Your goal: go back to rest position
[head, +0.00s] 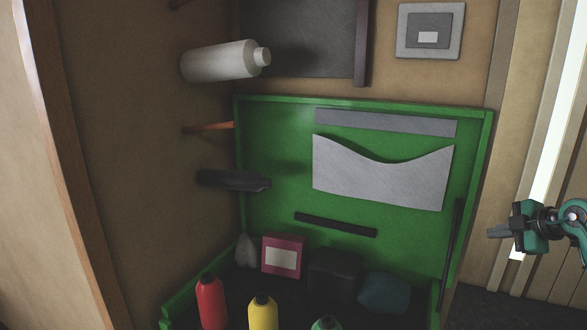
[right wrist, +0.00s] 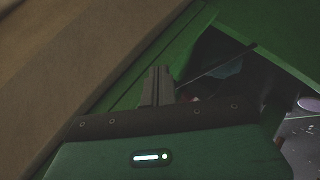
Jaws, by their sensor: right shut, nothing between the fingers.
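My right gripper (head: 493,233) is at the right edge of the head view. Its fingers point left and are together, with nothing held. It appears to the right of the green bench or box (head: 488,130), apart from it in the picture. In the right wrist view its closed fingers (right wrist: 160,76) point up, with a green edge and a brown surface beyond them. My left gripper is in neither view. No canvas roll can be made out clearly.
The green bench holds a red bottle (head: 210,300), a yellow bottle (head: 262,313), a pink box (head: 283,257) and dark objects. A white bottle (head: 222,61) and a grey framed panel (head: 430,30) are higher up. Wooden wall boards lie behind my right arm.

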